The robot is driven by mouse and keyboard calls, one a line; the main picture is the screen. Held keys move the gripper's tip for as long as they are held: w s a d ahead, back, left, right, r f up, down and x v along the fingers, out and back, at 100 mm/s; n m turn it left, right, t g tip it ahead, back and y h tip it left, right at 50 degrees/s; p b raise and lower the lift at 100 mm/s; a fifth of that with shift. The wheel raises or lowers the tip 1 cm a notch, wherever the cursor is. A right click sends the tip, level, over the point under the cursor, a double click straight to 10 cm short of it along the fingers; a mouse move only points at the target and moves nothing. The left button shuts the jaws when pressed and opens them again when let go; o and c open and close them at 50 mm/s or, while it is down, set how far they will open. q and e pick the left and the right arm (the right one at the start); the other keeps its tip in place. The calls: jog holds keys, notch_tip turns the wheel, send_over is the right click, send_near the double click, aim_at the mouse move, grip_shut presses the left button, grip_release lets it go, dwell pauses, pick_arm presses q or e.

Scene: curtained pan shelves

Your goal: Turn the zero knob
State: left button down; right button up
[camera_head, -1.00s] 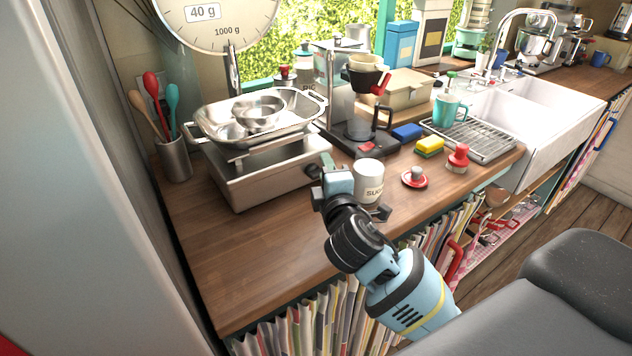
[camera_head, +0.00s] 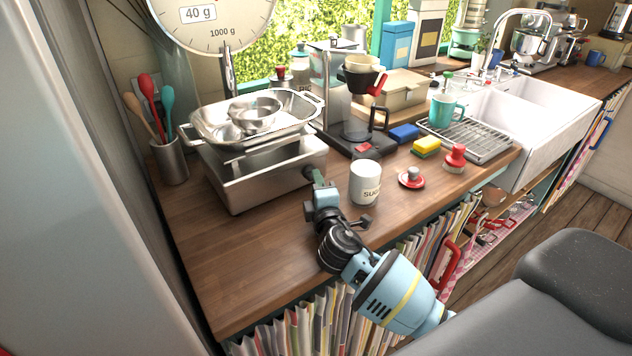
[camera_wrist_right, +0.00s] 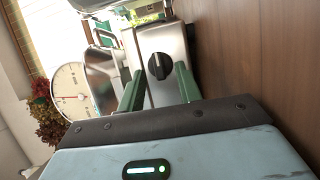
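The zero knob is a round black knob (camera_wrist_right: 159,66) on the steel front of the kitchen scale. In the head view the scale's steel base (camera_head: 265,180) stands on the counter, and the knob on its right side (camera_head: 309,172) is partly hidden by my right gripper. My right gripper (camera_head: 317,178) points at the knob. In the right wrist view its two green fingers (camera_wrist_right: 159,88) are open and apart, with the knob seen between them, a little beyond the tips. I cannot tell any contact. The scale's dial (camera_head: 212,20) reads 40 g. My left gripper is not in view.
A steel pan (camera_head: 205,128) with bowls sits on the scale. A utensil cup (camera_head: 170,162) stands left.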

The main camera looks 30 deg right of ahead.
jog(key=shift+x, duration=0.85)
jog(key=shift+c, duration=0.3)
grip_shut()
